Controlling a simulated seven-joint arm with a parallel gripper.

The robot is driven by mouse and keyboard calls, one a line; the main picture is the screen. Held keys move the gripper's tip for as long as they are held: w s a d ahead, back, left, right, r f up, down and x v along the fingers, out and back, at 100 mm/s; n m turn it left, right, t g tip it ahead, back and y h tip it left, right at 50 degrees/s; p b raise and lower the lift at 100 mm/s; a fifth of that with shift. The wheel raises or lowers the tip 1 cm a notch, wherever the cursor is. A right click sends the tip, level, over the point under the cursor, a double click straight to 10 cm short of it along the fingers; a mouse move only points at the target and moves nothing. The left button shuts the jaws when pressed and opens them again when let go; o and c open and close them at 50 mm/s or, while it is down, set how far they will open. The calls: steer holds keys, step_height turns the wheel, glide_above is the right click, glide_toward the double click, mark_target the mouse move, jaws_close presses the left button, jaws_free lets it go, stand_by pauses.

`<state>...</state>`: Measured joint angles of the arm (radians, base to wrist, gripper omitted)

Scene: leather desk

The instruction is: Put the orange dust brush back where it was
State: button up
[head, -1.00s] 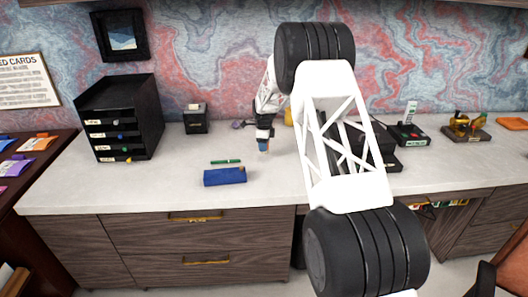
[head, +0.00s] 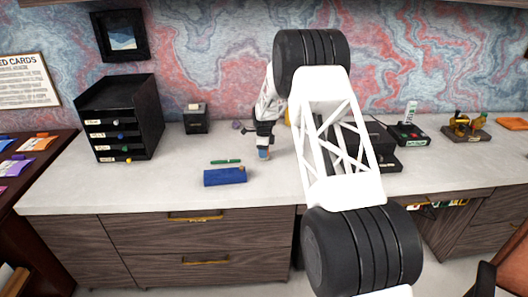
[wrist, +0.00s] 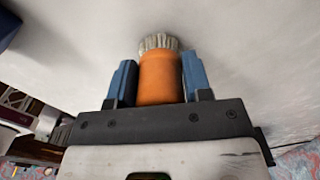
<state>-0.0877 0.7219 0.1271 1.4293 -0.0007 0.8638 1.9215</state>
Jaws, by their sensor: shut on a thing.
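The orange dust brush (wrist: 160,78) is between the two blue fingers of my gripper (wrist: 160,85) in the wrist view. Its pale bristles (wrist: 158,42) point away from my gripper, toward the white desktop. My gripper is shut on it. In the head view my gripper (head: 263,153) points down over the desktop, behind and to the right of the blue case. The brush is mostly hidden there by the fingers. I cannot tell whether the bristles touch the desktop.
A blue case (head: 225,177) and a green pen (head: 226,161) lie left of my gripper. A black drawer unit (head: 121,118) and a small black box (head: 196,119) stand further left. Black devices (head: 408,133) stand to the right. The front of the desktop (head: 120,190) is clear.

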steer(key=o, duration=0.8)
steer(key=shift+f, duration=0.1)
steer(key=shift+o, duration=0.2)
step_height(320, 180, up, 12)
steer(key=shift+r, duration=0.15)
stand_by(0.6)
